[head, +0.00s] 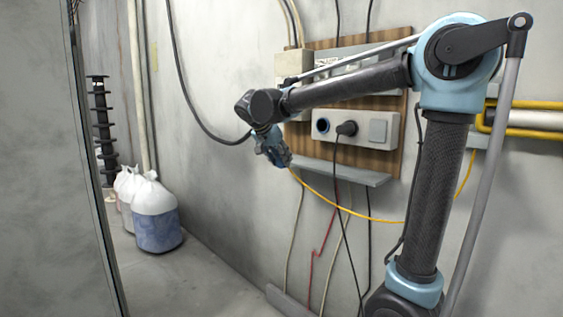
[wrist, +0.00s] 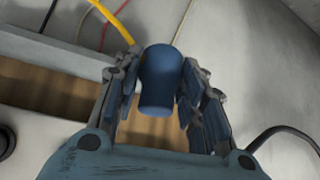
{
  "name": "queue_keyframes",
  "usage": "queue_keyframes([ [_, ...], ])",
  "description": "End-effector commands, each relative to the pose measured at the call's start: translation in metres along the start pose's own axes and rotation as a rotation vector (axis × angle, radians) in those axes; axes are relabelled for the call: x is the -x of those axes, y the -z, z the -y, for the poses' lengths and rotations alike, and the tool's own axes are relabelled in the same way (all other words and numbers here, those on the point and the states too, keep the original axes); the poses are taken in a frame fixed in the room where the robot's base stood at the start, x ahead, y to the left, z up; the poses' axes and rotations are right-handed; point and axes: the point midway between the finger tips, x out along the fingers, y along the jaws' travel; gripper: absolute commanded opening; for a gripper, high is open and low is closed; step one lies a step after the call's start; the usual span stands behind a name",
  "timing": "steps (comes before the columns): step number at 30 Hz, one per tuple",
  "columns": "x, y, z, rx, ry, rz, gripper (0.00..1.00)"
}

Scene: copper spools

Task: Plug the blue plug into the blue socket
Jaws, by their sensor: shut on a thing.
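My gripper (head: 279,158) is in front of the wall, left of and a little below the socket box. In the wrist view my gripper (wrist: 160,72) has its fingers on both sides of the blue plug (wrist: 157,92) and is shut on it. A yellow cable (wrist: 112,20) runs up to the fingers by the plug. In the head view the plug cannot be told apart from the blue fingers. The blue socket (head: 322,126) is a dark opening with a blue rim on the left of the white socket box (head: 376,142). It looks empty.
A black plug (head: 347,128) sits in the box right of the blue socket. Several cables hang down the wall. White bags (head: 155,205) stand on the floor at left; the floor between is clear.

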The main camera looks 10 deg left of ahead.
Motion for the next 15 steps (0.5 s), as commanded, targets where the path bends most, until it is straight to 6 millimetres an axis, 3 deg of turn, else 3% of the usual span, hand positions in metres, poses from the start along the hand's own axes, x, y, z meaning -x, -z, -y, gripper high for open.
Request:
queue_keyframes([
  [7,-0.005,0.03,0.037,0.075,-0.011,-0.342,0.16],
  [15,0.016,0.045,0.069,0.135,-0.02,-0.741,0.16],
])
